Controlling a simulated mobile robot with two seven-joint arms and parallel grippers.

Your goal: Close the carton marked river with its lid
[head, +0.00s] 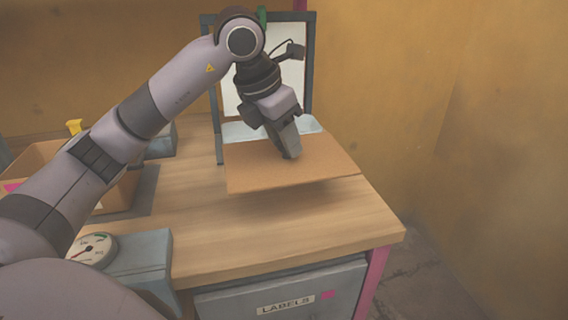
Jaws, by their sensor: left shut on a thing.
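A flat brown cardboard lid (265,178) is in the head view, right of centre. My left gripper (290,155) points down at its upper face and is shut on it. A soft shadow under the lid suggests it hangs a little above the table. An open brown cardboard carton (123,194) stands at the left, partly hidden behind my left arm. I cannot read a river mark on it. My right gripper is not in view.
The wooden table (290,228) is clear in front of the lid. A dark upright frame (217,90) with a pale panel stands behind. A round gauge (92,249) sits at the front left. A grey drawer marked LABELS (285,296) is below the table edge.

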